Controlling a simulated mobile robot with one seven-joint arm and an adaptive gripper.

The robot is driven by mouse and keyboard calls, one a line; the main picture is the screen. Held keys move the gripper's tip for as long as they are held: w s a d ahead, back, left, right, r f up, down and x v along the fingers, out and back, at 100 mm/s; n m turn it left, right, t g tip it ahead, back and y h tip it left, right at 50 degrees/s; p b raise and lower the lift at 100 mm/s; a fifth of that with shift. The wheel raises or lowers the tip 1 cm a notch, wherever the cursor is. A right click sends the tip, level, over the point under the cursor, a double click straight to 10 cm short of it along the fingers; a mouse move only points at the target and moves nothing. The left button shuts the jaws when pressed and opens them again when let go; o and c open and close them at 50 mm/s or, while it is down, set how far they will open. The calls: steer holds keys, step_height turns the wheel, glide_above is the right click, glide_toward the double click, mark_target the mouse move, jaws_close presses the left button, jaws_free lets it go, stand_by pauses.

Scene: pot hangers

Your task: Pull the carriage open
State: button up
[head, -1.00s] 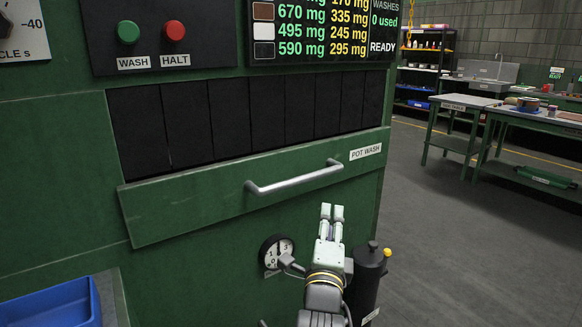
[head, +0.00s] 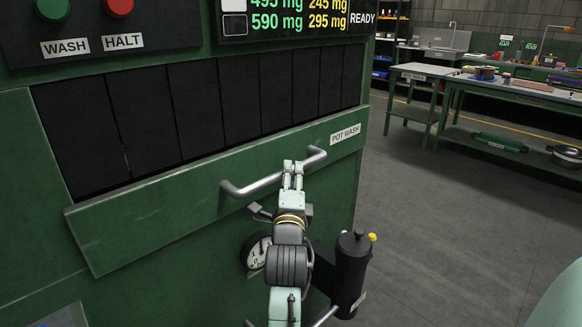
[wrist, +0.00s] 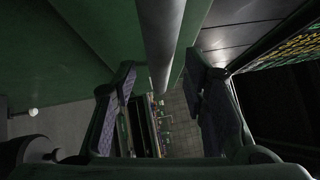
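The carriage front (head: 120,232) is a green panel labelled POT WASH, below a row of black flaps. It sits against the green machine, with no gap visible. A grey bar handle (head: 258,186) runs across it. My gripper (head: 293,167) is at the right part of the handle, fingertips up by the bar. In the wrist view the handle (wrist: 160,42) runs between the two fingers of my gripper (wrist: 160,75). The fingers are spread apart with a gap on each side of the bar. The exact contact at the fingertips is hidden.
Below the panel are a round dial (head: 256,252) and a black cylinder (head: 351,268) with a yellow knob, close right of my arm. Green WASH (head: 52,6) and red HALT (head: 119,6) buttons are above. Open floor lies right, with workbenches (head: 510,95) behind.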

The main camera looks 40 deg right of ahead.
steer(key=shift+x, duration=1.7)
jaws_close()
